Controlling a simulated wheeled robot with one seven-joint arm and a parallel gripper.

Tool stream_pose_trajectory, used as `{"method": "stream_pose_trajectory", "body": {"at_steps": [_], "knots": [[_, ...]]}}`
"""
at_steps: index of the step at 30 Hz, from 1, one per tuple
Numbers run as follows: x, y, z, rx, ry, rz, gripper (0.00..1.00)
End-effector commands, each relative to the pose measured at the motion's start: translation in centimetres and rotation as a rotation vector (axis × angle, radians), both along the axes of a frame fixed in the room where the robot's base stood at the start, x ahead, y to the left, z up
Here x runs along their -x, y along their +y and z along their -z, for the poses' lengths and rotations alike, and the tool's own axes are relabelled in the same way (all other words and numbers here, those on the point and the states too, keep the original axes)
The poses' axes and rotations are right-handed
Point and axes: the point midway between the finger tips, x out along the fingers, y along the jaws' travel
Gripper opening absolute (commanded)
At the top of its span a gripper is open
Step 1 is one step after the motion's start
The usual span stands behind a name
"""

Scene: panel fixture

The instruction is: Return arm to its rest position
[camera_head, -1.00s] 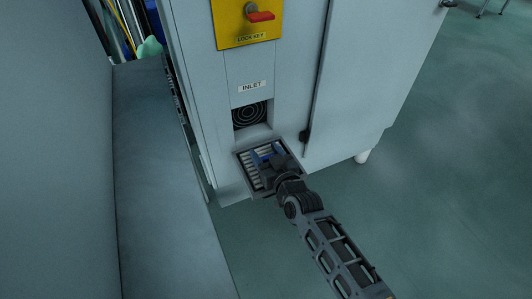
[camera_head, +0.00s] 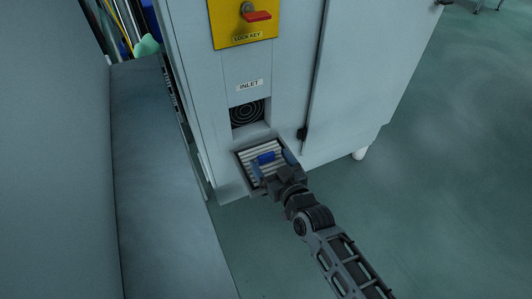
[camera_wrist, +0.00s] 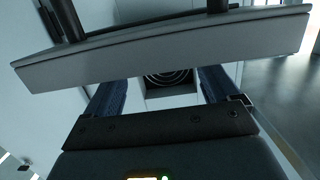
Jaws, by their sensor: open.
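My gripper (camera_head: 273,164) is open in the head view, at the tilted tray-like frame with a ribbed filter (camera_head: 249,154) at the foot of the grey cabinet. My arm reaches in from the lower right.
The cabinet (camera_head: 285,90) has a round grille (camera_head: 247,112) under the INLET label and a yellow lock-key plate (camera_head: 243,24) with a red handle. A grey panel or bench (camera_head: 160,180) lies left. Open floor (camera_head: 450,190) is at right. A pale bar (camera_wrist: 165,48) crosses the wrist view.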

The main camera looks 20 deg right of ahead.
Motion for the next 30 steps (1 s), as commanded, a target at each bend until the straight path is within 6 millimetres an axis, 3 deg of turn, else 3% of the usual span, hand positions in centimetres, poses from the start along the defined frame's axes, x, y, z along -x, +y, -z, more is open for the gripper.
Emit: {"method": "stream_pose_trajectory", "body": {"at_steps": [6, 17, 20, 26, 30], "knots": [[2.3, 0.0, -0.3, -0.001, 0.0, 0.0, 0.89], [3.6, 0.0, -0.5, 0.0, 0.004, 0.001, 0.89], [6.2, 0.0, -0.8, 0.0, 0.012, 0.003, 0.89], [15.2, -0.1, -3.0, 0.001, 0.037, 0.009, 0.89], [21.5, -0.2, -5.7, 0.001, 0.052, 0.012, 0.89]]}}
